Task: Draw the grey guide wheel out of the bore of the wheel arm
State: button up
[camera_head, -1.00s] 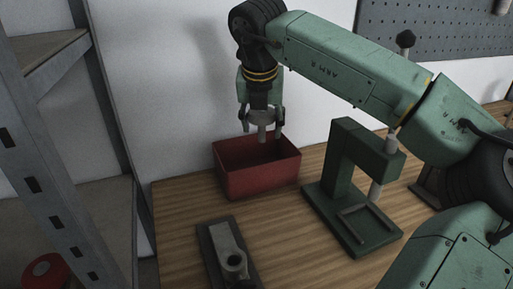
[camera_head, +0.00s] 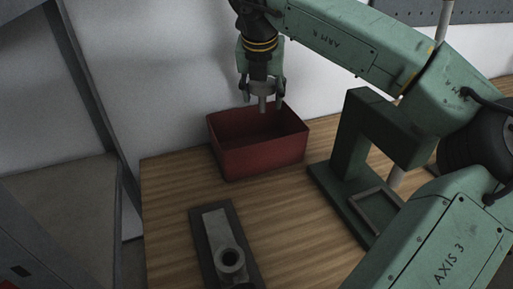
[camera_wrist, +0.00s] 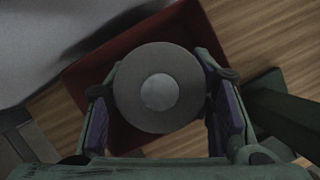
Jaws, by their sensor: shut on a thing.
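The grey guide wheel (camera_head: 263,88) is held between the two fingers of my gripper (camera_head: 262,93), its thin stem pointing down. In the wrist view the round face of the wheel (camera_wrist: 130,98) with its paler centre fills the space between the fingers of my gripper (camera_wrist: 160,92). The wheel arm (camera_head: 217,232) is a grey bar lying on a dark base plate (camera_head: 197,240) at the front of the bench. Its round bore (camera_head: 231,259) is open and empty, well apart from the wheel.
A red open bin (camera_head: 257,160) stands on the wooden bench (camera_head: 170,205) near the wall, below my gripper. A green press-like stand (camera_head: 351,140) is to its right. Bare bench lies between the bin and the wheel arm. A grey shelf unit (camera_head: 70,195) is at left.

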jog(key=shift+f, duration=0.5)
jog(key=o, duration=1.4)
jog(key=shift+c, duration=0.2)
jog(key=v, duration=1.2)
